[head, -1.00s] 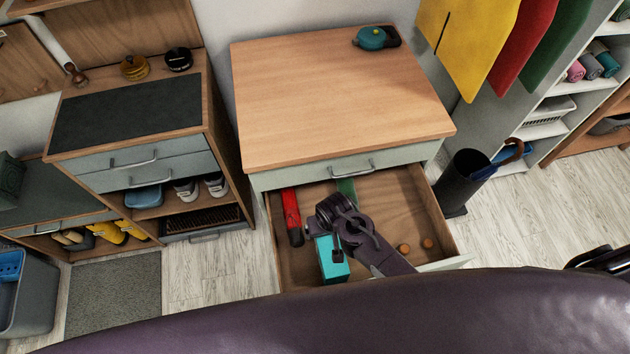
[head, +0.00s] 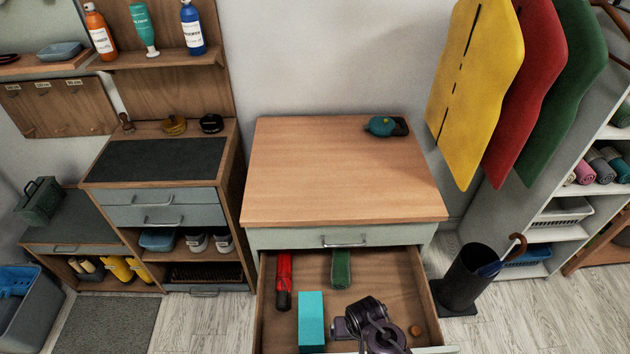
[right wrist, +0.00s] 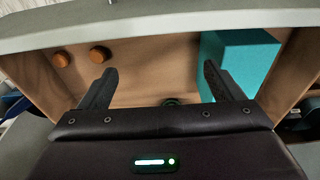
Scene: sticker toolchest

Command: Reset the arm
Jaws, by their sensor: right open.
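My right gripper (right wrist: 152,90) shows in the right wrist view with its two fingers wide apart and nothing between them. It is over the open drawer, close to the drawer's front. In the head view my arm (head: 365,325) covers the front right part of the drawer (head: 262,325), and the fingertips are hidden there. A teal box (head: 311,320) lies in the drawer left of the arm; it also shows in the right wrist view (right wrist: 240,65), apart from the fingers. My left gripper is not in view.
A red tool (head: 284,280) and a green one (head: 341,268) lie at the drawer's back. Small round wooden pieces (right wrist: 97,54) lie in the drawer. The wooden top (head: 340,170) is clear except for a teal item (head: 380,126). A dark umbrella stand (head: 468,280) stands right.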

